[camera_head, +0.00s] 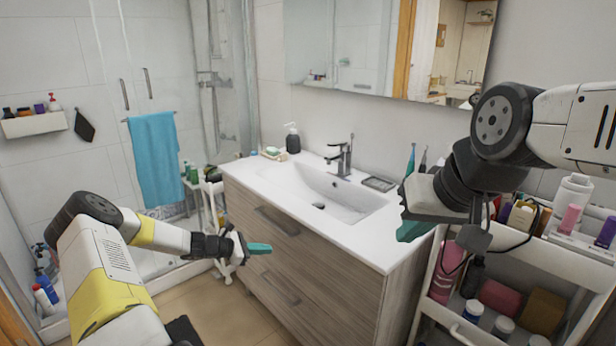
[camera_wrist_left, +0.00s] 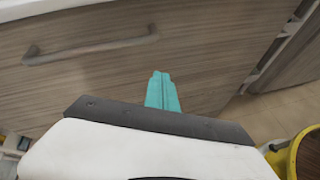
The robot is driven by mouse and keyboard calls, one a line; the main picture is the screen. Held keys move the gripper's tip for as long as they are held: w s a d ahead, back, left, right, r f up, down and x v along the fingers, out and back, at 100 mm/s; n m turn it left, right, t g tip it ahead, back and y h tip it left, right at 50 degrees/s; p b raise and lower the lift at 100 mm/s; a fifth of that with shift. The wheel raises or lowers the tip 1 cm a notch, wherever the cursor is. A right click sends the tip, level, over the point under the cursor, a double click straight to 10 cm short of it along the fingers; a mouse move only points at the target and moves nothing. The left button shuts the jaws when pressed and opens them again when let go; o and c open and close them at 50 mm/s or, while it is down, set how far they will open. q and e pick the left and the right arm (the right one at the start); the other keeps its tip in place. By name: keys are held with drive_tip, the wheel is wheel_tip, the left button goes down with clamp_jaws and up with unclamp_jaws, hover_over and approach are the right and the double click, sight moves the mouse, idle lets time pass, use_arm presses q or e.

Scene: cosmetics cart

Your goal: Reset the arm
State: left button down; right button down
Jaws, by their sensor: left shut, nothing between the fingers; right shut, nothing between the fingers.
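My left gripper (camera_head: 259,248) has teal fingers and is in front of the wooden vanity's drawers, apart from other things in the head view. Its fingers lie together and are empty; they also show in the left wrist view (camera_wrist_left: 162,92) against the drawer front. My right gripper (camera_head: 414,230) hangs at the right, over the right end of the vanity and beside the cart. Its teal fingertips are partly hidden behind its dark and grey body. It is shut, with nothing seen in it.
The vanity (camera_head: 300,262) carries a white sink (camera_head: 335,192) with a dark faucet (camera_head: 343,157). A white cart (camera_head: 560,262) with cosmetics stands close to my right arm. A blue towel (camera_head: 156,160) hangs at the shower.

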use_arm(q)
drive_tip(key=s+d+r+m+g+y, duration=0.2)
drive_tip(key=s+d+r+m+y, duration=0.15)
drive_tip(key=s+r+m, duration=0.65)
drive_tip(key=s+d+r+m+g+y, duration=0.25)
drive_tip(key=s+d+r+m, duration=0.2)
drive_tip(key=r, duration=0.95)
drive_tip(key=s+a+r+m+t+y, duration=0.1)
drive_tip(key=s+r+m, duration=0.3)
drive_tip(key=s, duration=0.8)
drive_tip(key=s+a+r+m+t+y, duration=0.1)
drive_tip(key=s+a+r+m+t, duration=0.1)
drive_tip(key=s+r, duration=0.6)
drive_tip(key=s+m, duration=0.1)
drive_tip(key=s, duration=0.3)
drive_tip(key=shift+s+r+m+y, duration=0.2)
drive_tip(key=shift+s+m+y, duration=0.1)
drive_tip(key=shift+m+y, duration=0.1)
drive_tip(key=shift+a, duration=0.1)
